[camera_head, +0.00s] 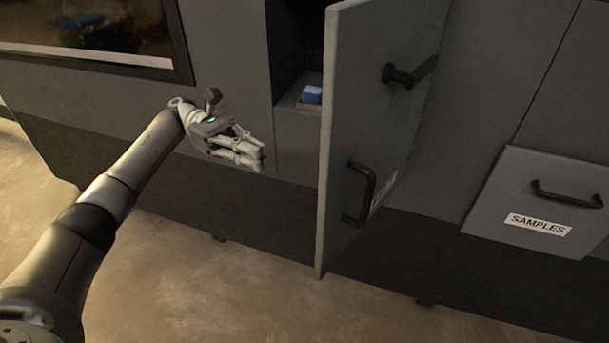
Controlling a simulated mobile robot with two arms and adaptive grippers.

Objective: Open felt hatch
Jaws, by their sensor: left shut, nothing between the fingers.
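The felt hatch (345,110) is a grey door that stands swung out from the machine front, with its edge towards me. It has a black bar handle (361,195) low on it, beside a white label that is mostly hidden. Behind it, to the left, an open compartment (293,45) shows a blue block (312,95) on a small ledge. My left gripper (261,157) is shut and empty, in front of the machine to the left of the hatch. A gap separates it from the hatch in the picture. My right gripper is not in view.
A second black handle (409,72) sticks out at the upper right of the hatch. A panel labelled SAMPLES (524,200) with a black handle is at the right. A dark window (95,35) is at the upper left. The floor (240,300) in front is clear.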

